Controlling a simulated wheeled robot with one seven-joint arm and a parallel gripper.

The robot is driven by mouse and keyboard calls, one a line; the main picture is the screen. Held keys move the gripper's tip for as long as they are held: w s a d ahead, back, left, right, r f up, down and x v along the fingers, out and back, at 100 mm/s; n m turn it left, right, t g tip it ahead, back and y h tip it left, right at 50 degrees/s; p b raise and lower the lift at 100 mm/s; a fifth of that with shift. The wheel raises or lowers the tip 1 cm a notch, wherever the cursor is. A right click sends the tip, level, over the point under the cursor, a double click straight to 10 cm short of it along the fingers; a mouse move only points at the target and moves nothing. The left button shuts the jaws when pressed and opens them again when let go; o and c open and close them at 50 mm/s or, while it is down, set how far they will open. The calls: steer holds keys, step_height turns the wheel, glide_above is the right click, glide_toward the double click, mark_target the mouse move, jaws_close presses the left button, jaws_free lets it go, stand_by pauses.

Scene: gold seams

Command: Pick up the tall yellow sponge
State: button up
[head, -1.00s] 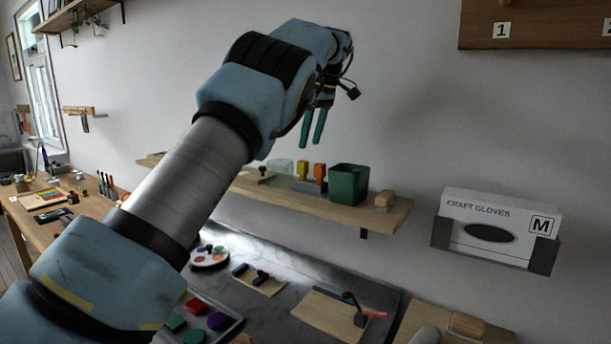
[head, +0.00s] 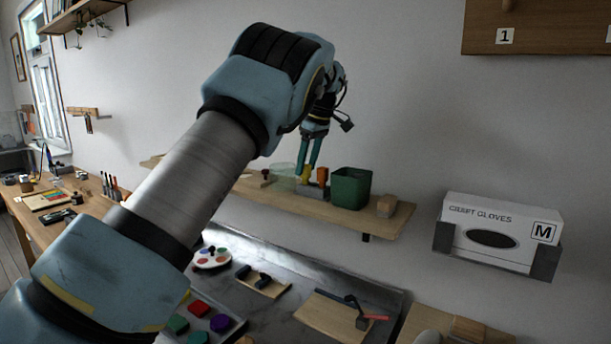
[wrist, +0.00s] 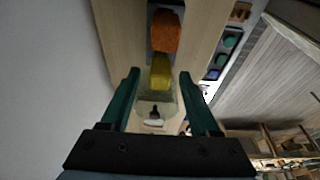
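The yellow sponge (head: 306,175) stands upright on the wall shelf, partly hidden behind my fingers in the head view. In the wrist view the yellow sponge (wrist: 160,72) shows in the gap between the fingertips, touching neither as far as I can see. My gripper (head: 307,169) points down over the shelf; in the wrist view its two green fingers (wrist: 159,74) are spread wide and empty. I cannot tell whether the tips have come down past the sponge's top. An orange block (wrist: 166,32) stands close to the yellow one; it also shows in the head view (head: 322,176).
A clear container (wrist: 155,108) stands on the other side of the sponge. The wall is close behind. A glove box (head: 495,232) hangs at right.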

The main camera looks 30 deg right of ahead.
jaws_close()
steer(key=shift+r, duration=0.1)
stand_by(0.5)
